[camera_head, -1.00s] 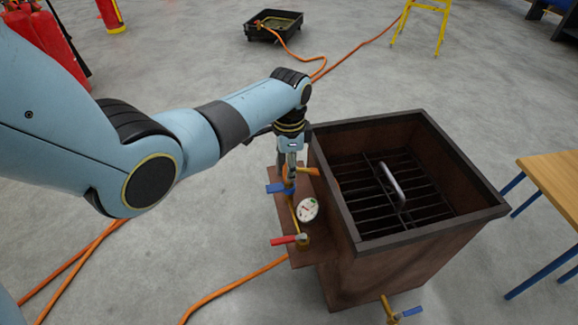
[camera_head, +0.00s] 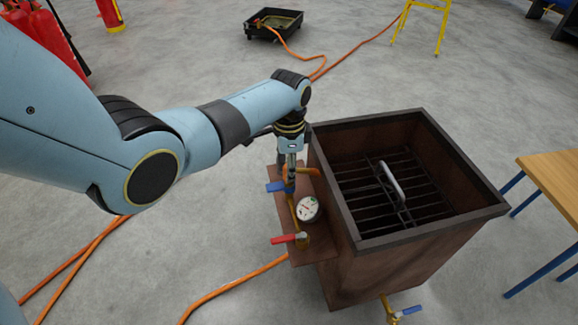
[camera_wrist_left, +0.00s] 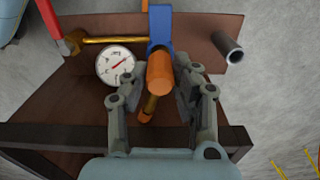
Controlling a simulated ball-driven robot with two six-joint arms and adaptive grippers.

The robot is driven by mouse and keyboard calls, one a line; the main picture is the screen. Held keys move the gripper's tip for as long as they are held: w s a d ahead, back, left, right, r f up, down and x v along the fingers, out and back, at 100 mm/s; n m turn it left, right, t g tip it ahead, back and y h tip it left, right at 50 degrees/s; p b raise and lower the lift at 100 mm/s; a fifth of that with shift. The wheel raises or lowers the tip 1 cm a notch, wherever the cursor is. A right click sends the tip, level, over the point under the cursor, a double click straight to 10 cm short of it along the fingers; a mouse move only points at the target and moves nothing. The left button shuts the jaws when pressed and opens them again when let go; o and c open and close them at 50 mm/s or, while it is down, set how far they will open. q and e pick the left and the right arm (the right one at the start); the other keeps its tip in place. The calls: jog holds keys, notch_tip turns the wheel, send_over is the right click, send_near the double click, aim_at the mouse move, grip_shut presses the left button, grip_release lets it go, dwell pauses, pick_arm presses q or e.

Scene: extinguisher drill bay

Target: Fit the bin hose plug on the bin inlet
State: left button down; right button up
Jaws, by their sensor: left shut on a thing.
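My left gripper (camera_head: 290,170) points down over the brown side shelf of the bin (camera_head: 380,240). In the left wrist view its fingers (camera_wrist_left: 160,80) stand on either side of an orange cylinder (camera_wrist_left: 160,72), apparently the bin hose plug, and are shut on it. The orange piece (camera_head: 313,172) also sticks out right of the fingers in the head view. A blue lever (camera_wrist_left: 160,25) and a brass pipe (camera_wrist_left: 148,105) lie right by it. I cannot tell which fitting is the bin inlet, or whether the plug is seated. My right gripper is not in view.
A round gauge (camera_head: 308,209) and a red lever (camera_head: 286,239) sit on the shelf close to the gripper. A grey pipe stub (camera_wrist_left: 228,50) stands near the shelf's end. Orange hose (camera_head: 225,288) runs on the floor. A wooden table (camera_head: 555,180) stands at right.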

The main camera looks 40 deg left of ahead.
pick_arm(q)
jog(key=shift+f+b, duration=0.3)
jog(key=shift+f, duration=0.3)
jog(key=c, duration=1)
grip_release()
